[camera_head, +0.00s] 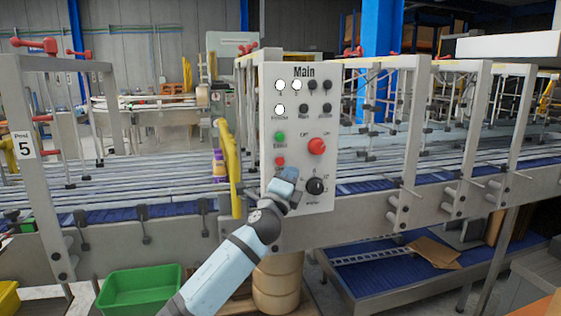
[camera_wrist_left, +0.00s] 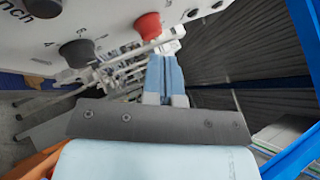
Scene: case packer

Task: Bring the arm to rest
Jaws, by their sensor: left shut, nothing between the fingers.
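The white "Main" control panel (camera_head: 298,227) stands upright in the middle of the head view, with lamps, buttons, a large red knob (camera_head: 317,146) and a black rotary knob (camera_head: 315,186). My left gripper (camera_head: 288,174) is in front of the panel's lower left, beside the black knob and just below a small red button (camera_head: 280,161). In the left wrist view its blue fingers (camera_wrist_left: 165,72) are together and empty. The panel's face shows there at the upper left, with a red knob (camera_wrist_left: 148,25) and a black knob (camera_wrist_left: 76,52). Contact with the panel cannot be told. My right gripper is not in view.
A conveyor (camera_head: 130,180) with metal rails and posts runs behind the panel. A yellow handle (camera_head: 229,165) stands left of the panel. A green bin (camera_head: 140,290) sits low at the left, and a blue-bedded lower chute (camera_head: 395,272) lies at the right.

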